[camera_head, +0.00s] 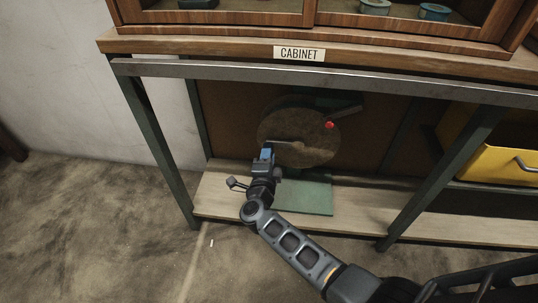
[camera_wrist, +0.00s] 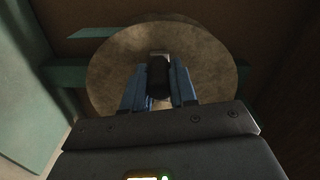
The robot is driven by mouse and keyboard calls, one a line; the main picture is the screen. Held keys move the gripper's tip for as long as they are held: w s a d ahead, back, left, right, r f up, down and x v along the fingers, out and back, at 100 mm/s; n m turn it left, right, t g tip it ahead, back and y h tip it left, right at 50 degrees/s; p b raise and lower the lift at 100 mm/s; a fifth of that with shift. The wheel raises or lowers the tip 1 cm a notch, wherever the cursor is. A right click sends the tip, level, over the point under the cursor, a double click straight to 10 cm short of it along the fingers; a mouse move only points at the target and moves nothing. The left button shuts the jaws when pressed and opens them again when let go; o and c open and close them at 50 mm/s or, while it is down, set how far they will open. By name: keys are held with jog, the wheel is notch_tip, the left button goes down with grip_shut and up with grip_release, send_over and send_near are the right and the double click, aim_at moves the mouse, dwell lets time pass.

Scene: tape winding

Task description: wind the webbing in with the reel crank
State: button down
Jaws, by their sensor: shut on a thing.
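The reel (camera_head: 315,150) is a round brown disc standing upright on a green base plate (camera_head: 310,198) on the low shelf under the cabinet. Its grey crank arm (camera_head: 288,144) reaches left from the middle of the disc. My gripper (camera_head: 266,154) is at the disc's left front. In the wrist view the blue fingers of my gripper (camera_wrist: 158,88) are shut on the dark crank handle (camera_wrist: 157,74), with the disc (camera_wrist: 210,60) behind it. A red spot (camera_head: 329,125) shows near the disc's upper right. I cannot clearly make out the webbing.
The wooden cabinet (camera_head: 230,12), labelled CABINET (camera_head: 299,54), stands above on a metal-edged stand. Green legs (camera_head: 160,150) flank the shelf (camera_head: 350,228). A dark bracket (camera_head: 347,112) sits at the disc's upper right. The floor at left is clear.

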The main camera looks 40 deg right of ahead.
jog(key=shift+s+d+r, duration=0.1)
jog(key=shift+r, duration=0.35)
jog(key=c, duration=0.9)
grip_release()
jog(key=shift+p+v, duration=1.3)
jog(key=shift+v, duration=2.65)
jog(key=shift+f, duration=0.1)
